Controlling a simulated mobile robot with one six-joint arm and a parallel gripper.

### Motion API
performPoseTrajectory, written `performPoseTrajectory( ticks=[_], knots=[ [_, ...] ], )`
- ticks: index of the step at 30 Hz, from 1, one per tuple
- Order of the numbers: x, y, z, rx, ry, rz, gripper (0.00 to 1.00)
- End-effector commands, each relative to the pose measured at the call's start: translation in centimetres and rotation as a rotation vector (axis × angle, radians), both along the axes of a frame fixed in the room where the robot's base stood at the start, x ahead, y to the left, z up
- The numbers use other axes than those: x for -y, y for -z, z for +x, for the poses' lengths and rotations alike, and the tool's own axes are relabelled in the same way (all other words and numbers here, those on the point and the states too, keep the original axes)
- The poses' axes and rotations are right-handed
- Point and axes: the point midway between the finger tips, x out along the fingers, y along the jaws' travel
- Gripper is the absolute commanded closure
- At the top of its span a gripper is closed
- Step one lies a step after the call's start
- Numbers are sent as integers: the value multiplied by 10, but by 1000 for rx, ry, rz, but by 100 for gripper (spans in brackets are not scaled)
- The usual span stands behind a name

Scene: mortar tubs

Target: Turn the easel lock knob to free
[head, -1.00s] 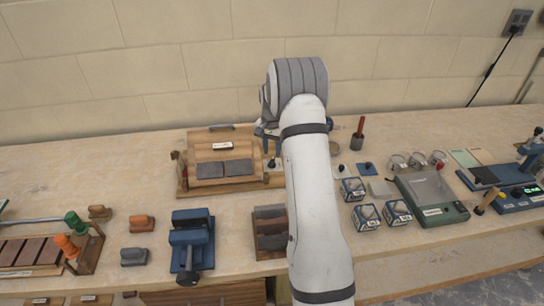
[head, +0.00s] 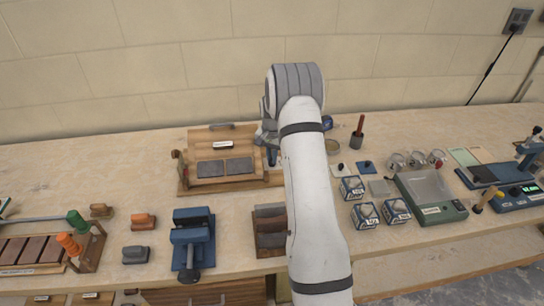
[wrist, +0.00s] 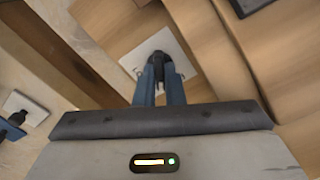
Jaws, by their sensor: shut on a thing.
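The wooden easel (head: 194,171) stands at the back of the bench, with two dark plates and a small label on its sloping face. In the wrist view the black lock knob (wrist: 160,66) sits on a pale square plate (wrist: 180,44) fixed to the wood. My gripper (wrist: 160,82) has its two blue fingers on either side of the knob, shut on it. In the head view my gripper (head: 270,156) is at the easel's right side, and the knob is hidden by it. The plate's marks are too small to read.
A cup with a red-handled tool (head: 357,138) stands right of my arm. Several small blue-and-white boxes (head: 365,215) and a green scale (head: 430,196) lie at right. A blue clamp-like tool (head: 193,240) is at front left. The wall is close behind.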

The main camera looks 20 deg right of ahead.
Motion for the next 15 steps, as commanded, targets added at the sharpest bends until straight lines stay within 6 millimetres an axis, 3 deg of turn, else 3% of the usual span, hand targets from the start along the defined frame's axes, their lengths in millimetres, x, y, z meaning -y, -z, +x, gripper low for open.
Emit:
performPoseTrajectory(
  ticks=[15],
  knots=[
    [1,1,0,0,-61,0,100]
  ],
)
